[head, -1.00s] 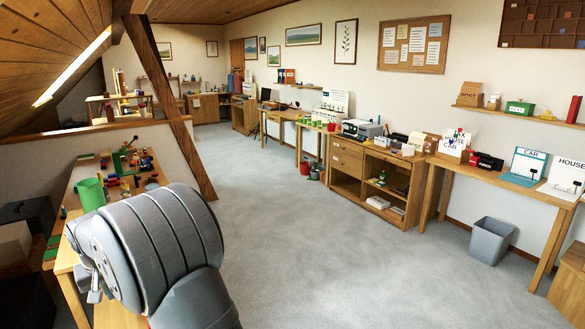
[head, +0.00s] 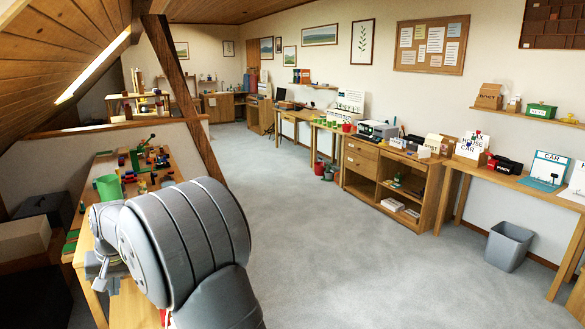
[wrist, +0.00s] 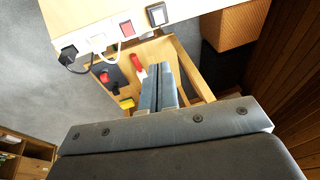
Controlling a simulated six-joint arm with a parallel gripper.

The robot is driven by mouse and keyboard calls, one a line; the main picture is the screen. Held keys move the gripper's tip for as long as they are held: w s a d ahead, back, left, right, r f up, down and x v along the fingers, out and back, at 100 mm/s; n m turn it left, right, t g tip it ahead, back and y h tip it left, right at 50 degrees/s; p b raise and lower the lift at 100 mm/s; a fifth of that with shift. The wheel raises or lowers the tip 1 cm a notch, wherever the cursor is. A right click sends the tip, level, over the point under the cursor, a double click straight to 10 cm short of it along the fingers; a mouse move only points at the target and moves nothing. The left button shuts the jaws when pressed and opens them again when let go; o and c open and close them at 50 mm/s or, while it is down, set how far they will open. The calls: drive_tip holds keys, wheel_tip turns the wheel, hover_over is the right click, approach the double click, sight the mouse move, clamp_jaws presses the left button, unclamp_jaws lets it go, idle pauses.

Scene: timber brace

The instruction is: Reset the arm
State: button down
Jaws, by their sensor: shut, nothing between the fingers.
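My arm shows large in the lower left of the head view, folded beside the left workbench (head: 160,170). My gripper (wrist: 158,68) shows in the wrist view with its two grey fingers together and nothing between them. In the head view its fingers are hidden. In the wrist view, below the fingers, a wooden surface holds a red-handled tool (wrist: 138,76), a small yellow piece (wrist: 126,102) and a dark item with red parts (wrist: 104,76). The fingers appear apart from these, though the gap is hard to judge.
A white power strip (wrist: 115,36) with plugs and switches runs along a wooden edge near the fingertips. Open carpet lies to the right.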

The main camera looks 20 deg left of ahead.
drive_tip(key=w+a+f+n+t, duration=0.1)
drive_tip(key=w+f+n+t, duration=0.1)
drive_tip(key=f+n, duration=0.1)
drive_tip(key=shift+w+a, duration=0.1)
drive_tip(key=shift+a, duration=0.3)
drive_tip(key=c, duration=2.2)
unclamp_jaws()
drive_tip(key=shift+r+y, duration=0.1)
drive_tip(key=shift+y, duration=0.2)
